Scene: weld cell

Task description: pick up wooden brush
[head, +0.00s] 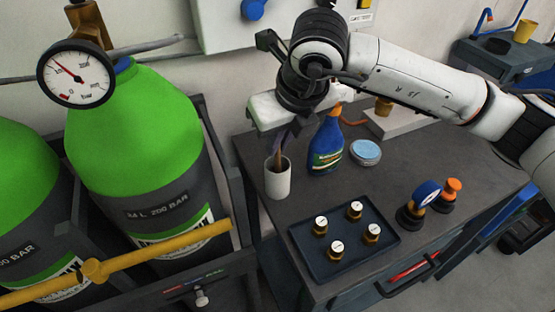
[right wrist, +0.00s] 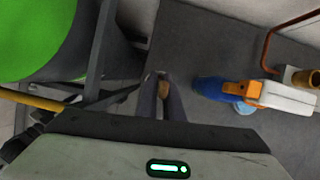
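The wooden brush (head: 281,159) stands in a white cup (head: 278,184) on the dark bench; only its brown upper part shows, and the rest is hidden inside the cup. My right gripper (head: 284,149) points down just above the cup, with its dark fingers around the brush. In the right wrist view, the brown brush (right wrist: 163,88) lies between the two close-set fingertips (right wrist: 163,82), which look shut on it. The brush is still partly inside the cup. My left gripper is not in view.
Right of the cup stand a blue spray bottle (head: 327,150) and a round light-blue tin (head: 365,151). Large green gas cylinders (head: 150,120) stand left of the bench (head: 425,170).

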